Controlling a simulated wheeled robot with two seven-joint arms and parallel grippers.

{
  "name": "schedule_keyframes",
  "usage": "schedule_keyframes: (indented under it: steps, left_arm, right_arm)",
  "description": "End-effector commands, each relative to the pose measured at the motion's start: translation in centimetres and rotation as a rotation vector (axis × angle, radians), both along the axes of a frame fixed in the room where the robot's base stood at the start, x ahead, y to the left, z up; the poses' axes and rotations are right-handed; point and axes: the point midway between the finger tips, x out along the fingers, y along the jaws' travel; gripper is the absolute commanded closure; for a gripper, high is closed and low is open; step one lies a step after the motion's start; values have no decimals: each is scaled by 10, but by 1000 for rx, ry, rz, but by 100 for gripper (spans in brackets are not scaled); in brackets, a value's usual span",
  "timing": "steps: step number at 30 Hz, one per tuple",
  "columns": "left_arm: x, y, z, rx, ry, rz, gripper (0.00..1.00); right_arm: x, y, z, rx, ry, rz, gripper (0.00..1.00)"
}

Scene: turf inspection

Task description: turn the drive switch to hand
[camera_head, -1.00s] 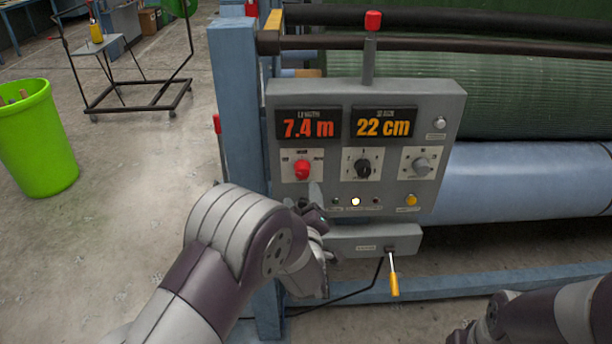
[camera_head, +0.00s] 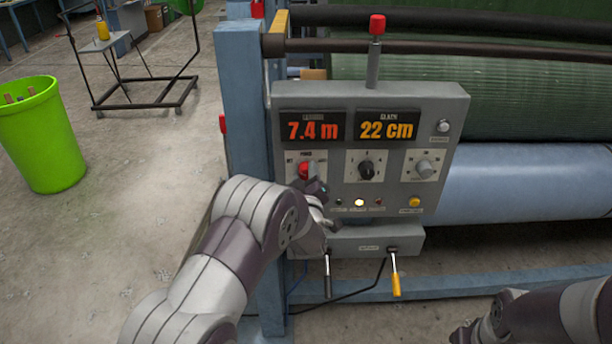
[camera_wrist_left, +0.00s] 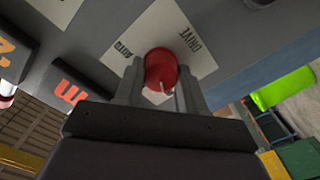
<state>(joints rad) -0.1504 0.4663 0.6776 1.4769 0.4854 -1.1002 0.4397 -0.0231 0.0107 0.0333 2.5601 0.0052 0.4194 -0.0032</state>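The drive switch is a red knob (camera_head: 304,169) on a pale plate at the lower left of the grey control panel (camera_head: 456,125). In the left wrist view the red knob (camera_wrist_left: 160,70) stands between my two fingers, with the words DRIVE and AUTO on the plate around it. My left gripper (camera_wrist_left: 162,85) has one finger on each side of the knob, and I see no clear gap, so it looks shut on it. In the head view my left gripper (camera_head: 312,184) covers the plate's lower right. Of my right arm only links show at the bottom right.
A black knob (camera_head: 367,170) and a grey knob (camera_head: 425,168) sit to the right on the panel. Small lamps and a yellow button (camera_head: 414,202) lie below. A lower box (camera_head: 370,239) carries two hanging levers. A blue post (camera_head: 243,110) stands close at left.

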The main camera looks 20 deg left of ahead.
Motion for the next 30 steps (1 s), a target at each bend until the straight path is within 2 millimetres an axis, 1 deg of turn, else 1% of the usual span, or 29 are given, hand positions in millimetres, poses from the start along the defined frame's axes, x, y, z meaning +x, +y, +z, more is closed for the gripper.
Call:
schedule_keyframes:
  steps: [8, 14, 20, 30]
  left_arm:
    - [0, 0, 0, 16, 2, 0, 91]
    - [0, 0, 0, 93, 24, 2, 91]
    - [0, 0, 0, 244, 67, 2, 91]
    - [1, -1, 1, 553, 155, 2, 91]
  right_arm:
    - [0, 0, -1, 0, 0, 0, 100]
    - [0, 0, -5, 0, 0, 0, 100]
    - [0, 0, -10, 0, 0, 0, 100]
    - [0, 0, -15, 0, 0, 0, 100]
